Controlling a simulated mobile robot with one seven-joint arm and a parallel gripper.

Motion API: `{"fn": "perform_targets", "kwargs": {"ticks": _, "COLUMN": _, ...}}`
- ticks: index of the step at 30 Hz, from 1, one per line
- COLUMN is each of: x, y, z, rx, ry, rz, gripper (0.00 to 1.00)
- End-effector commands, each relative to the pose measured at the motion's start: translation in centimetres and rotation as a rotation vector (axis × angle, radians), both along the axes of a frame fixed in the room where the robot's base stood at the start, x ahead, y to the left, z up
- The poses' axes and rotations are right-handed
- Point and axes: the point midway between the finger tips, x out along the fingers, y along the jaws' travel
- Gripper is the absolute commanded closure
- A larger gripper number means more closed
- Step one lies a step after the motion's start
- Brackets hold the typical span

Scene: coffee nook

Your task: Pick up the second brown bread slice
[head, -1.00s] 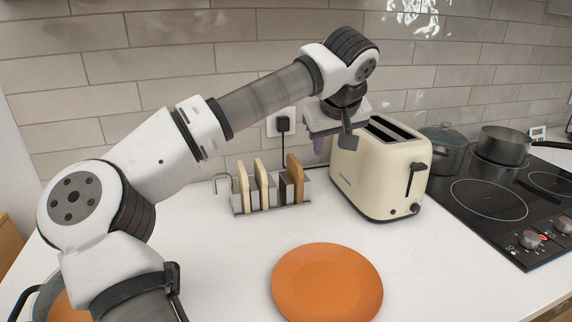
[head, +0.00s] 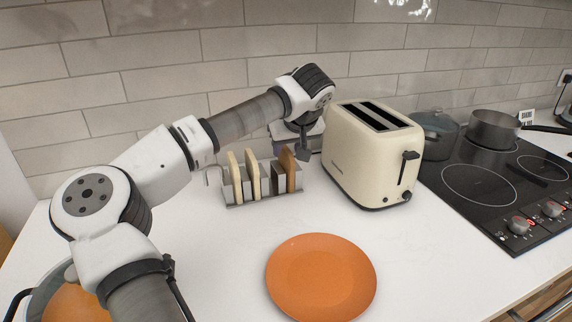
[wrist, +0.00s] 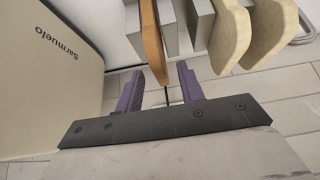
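A brown bread slice (head: 288,166) stands upright at the right end of the metal toast rack (head: 236,205). It is the only brown slice I can make out. Two pale slices, one left (head: 235,177) and one in the middle (head: 253,174), stand in the same rack. My gripper (wrist: 163,77) has two purple fingers, apart and empty. In the wrist view the brown slice (wrist: 152,38) lines up with the gap between the fingertips, its near end close to them. In the head view my wrist hides the fingers behind the rack's right end.
A cream toaster (head: 360,165) stands close to the right of my gripper. An orange plate (head: 321,278) lies in front on the white counter. A black hob (head: 490,185) with pots is at the right. The tiled wall (head: 160,50) is close behind.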

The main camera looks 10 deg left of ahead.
Motion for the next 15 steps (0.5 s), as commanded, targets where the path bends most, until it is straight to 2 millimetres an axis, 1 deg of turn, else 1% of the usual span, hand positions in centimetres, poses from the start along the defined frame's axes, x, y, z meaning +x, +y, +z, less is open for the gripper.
{"fn": "perform_targets", "kwargs": {"ticks": 3, "x": 1.0, "y": 0.6, "z": -1.3, "rx": -0.002, "ry": 0.003, "rz": -0.001, "gripper": 0.62}}
{"fn": "perform_targets", "kwargs": {"ticks": 7, "x": 1.6, "y": 1.0, "z": -2.6, "rx": -0.001, "ry": 0.001, "rz": -0.001, "gripper": 0.62}}
{"fn": "perform_targets", "kwargs": {"ticks": 10, "x": 1.8, "y": 1.1, "z": -2.9, "rx": -0.001, "ry": 0.001, "rz": -0.001, "gripper": 0.62}}
{"fn": "perform_targets", "kwargs": {"ticks": 15, "x": 1.8, "y": 1.1, "z": -3.0, "rx": -0.001, "ry": 0.001, "rz": -0.001, "gripper": 0.62}}
